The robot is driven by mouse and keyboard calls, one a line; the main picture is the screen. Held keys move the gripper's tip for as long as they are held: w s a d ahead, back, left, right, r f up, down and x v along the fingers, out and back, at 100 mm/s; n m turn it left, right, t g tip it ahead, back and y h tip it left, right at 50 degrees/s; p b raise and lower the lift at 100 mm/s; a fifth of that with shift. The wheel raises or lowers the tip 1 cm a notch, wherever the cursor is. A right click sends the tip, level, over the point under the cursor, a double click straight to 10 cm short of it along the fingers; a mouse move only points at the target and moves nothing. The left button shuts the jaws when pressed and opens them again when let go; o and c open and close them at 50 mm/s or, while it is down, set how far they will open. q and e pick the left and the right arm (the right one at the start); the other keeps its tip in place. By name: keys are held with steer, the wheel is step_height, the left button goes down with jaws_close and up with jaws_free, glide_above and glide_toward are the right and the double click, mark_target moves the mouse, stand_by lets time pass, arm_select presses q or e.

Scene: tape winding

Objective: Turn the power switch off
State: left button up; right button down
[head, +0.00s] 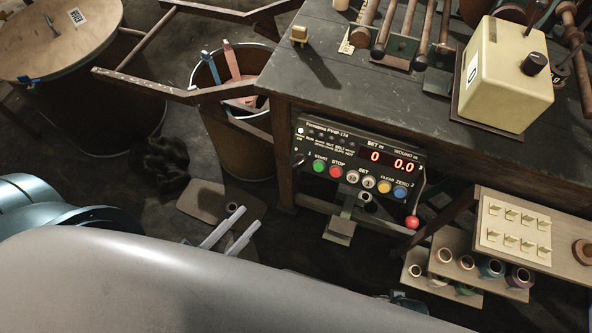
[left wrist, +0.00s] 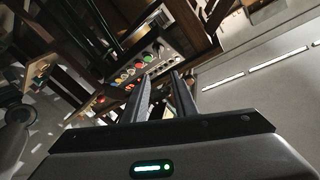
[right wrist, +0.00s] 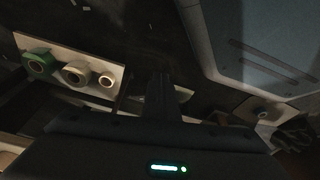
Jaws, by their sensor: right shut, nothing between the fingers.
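The control panel (head: 340,181) hangs under the bench edge in the head view; its red displays read 0 and 0.0, and a white lamp at its upper left is lit. A small dark knob (head: 298,160) at the panel's left end looks like the power switch; its setting is too small to tell. The panel's buttons also show in the left wrist view (left wrist: 138,66), beyond the fingertips. My left gripper (head: 238,219) is open and empty, left of and below the panel, apart from it. My right gripper (right wrist: 160,76) is shut and empty, and out of the head view.
A red ball-ended lever (head: 412,222) stands at the panel's right. A bin (head: 240,140) is left of the bench (head: 330,80). Shelves with tape rolls (head: 466,262) are at the lower right, with a board of small tan clips (head: 515,228) above. A cream box (head: 505,80) sits on top.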

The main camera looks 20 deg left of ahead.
mark_target(301, 162)
arm_select(q)
steer(key=shift+w, duration=0.1)
